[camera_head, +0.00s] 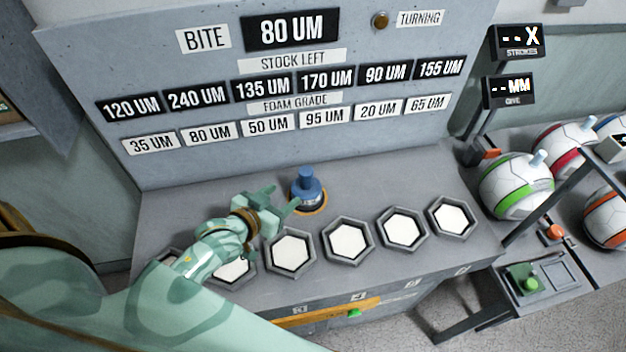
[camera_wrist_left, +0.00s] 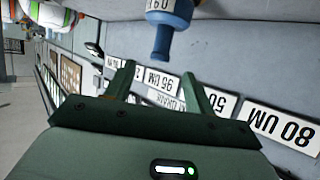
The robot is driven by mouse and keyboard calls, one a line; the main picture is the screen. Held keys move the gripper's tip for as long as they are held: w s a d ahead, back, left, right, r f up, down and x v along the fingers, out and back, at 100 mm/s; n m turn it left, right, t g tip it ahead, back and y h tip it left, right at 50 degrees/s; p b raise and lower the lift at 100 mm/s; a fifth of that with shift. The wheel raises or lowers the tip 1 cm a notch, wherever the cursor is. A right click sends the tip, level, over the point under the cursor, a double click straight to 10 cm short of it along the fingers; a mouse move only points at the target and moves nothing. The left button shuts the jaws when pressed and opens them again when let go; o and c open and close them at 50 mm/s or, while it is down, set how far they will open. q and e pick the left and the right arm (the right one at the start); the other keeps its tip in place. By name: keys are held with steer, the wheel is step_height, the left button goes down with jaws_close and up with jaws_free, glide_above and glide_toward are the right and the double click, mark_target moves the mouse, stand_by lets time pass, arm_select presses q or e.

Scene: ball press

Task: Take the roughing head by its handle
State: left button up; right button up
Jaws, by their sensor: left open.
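The roughing head (camera_head: 309,188) is a blue tool with an upright knob handle, standing on a round orange-rimmed spot at the back of the grey bench. It also shows at the top of the left wrist view (camera_wrist_left: 170,20), with its narrow handle toward the fingers. My left gripper (camera_head: 283,197) is open and empty, just left of the head, its fingers pointing toward it. In the left wrist view the two green fingers (camera_wrist_left: 160,85) are spread apart and the handle is beyond their tips, not between them. My right gripper is not in view.
Hexagonal trays with white pads (camera_head: 347,240) line the bench front; my left arm partly covers the leftmost ones. A grey panel (camera_head: 180,80) with labels stands behind, reading BITE 80 UM. White balls with coloured bands (camera_head: 516,184) sit at the right.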

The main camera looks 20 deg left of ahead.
mark_target(304, 180)
arm_select(q)
steer(key=b+x, duration=0.1)
steer(key=x, duration=0.8)
steer(key=shift+b, duration=0.35)
steer(key=x, duration=0.2)
steer(key=b+x, duration=0.1)
steer(key=x, duration=0.2)
steer(key=shift+w+a+f+b, duration=0.1)
steer(key=shift+w+a+b, duration=0.05)
steer(key=shift+w+b, duration=0.2)
steer(key=shift+s, duration=0.1)
steer(key=c, duration=0.3)
jaws_close()
